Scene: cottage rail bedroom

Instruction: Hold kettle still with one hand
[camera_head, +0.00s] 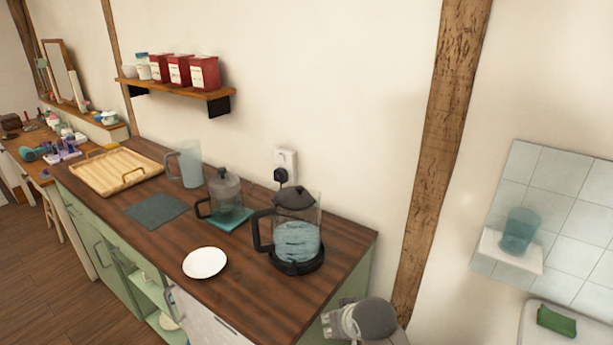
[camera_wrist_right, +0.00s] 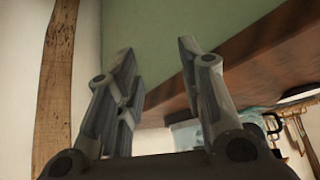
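The kettle (camera_head: 298,241) is clear with a black lid, handle and base, and has bluish water in it. It stands upright near the right end of the wooden counter (camera_head: 250,310). My right gripper (camera_head: 332,322) is below and to the right of the kettle in the head view, by the counter's end, apart from the kettle. In the right wrist view its two fingers (camera_wrist_right: 157,52) are spread with nothing between them. A bluish clear shape (camera_wrist_right: 188,133) is partly hidden behind the right finger there; I cannot tell what it is. My left gripper is not in view.
A glass teapot (camera_head: 227,196) on a teal mat stands left of the kettle, with a white plate (camera_head: 205,262) in front. A frosted jug (camera_head: 190,164) and a wooden tray (camera_head: 95,172) are farther left. A socket with a black plug (camera_head: 281,174) is behind.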

